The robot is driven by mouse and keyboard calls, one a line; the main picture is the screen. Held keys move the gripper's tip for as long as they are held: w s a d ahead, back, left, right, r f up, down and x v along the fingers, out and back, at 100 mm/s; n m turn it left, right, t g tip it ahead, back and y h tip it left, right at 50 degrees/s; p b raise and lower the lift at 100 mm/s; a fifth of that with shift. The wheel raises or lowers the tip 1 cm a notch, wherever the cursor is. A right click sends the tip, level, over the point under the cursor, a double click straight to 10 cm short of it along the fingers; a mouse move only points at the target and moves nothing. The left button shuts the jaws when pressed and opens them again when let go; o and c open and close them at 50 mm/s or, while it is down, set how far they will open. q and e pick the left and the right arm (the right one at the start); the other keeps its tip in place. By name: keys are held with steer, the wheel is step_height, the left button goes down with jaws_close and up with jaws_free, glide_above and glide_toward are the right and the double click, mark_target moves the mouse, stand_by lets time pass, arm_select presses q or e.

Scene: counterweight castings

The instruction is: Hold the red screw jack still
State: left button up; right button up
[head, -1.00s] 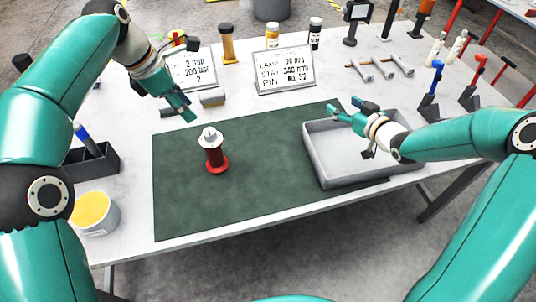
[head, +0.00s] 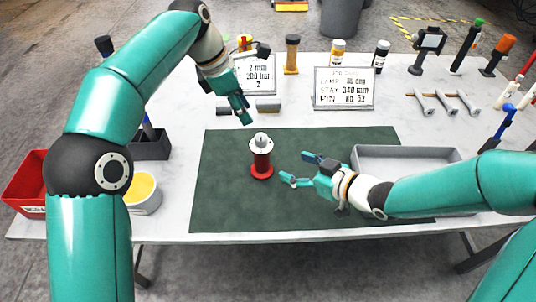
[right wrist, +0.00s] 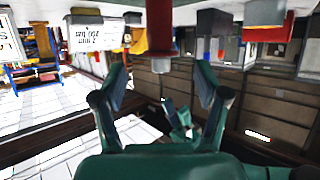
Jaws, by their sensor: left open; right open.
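The red screw jack (head: 262,165) stands upright on the dark green mat (head: 225,205), with a pale collar and grey top. In the right wrist view, where the scene is upside down, the jack (right wrist: 160,25) shows past and between my fingertips, its base cut off by the frame edge. My right gripper (head: 296,169) is open just right of the jack, fingers pointing at it, apart from it. My left gripper (head: 243,114) is open and empty, above and behind the jack to its left. It also shows in the right wrist view (right wrist: 180,122).
A grey tray (head: 405,151) stands at the mat's right, partly behind my right arm. Two sign cards (head: 343,90) and several bottles stand at the back. A dark bin (head: 150,148) and a yellow-filled tub (head: 143,190) are at the left. The mat's front is clear.

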mark_target(267, 155)
steer(key=x, duration=1.3)
steer(key=shift+w+a, duration=0.2)
steer(key=shift+w, duration=0.05)
steer(key=shift+c, duration=0.3)
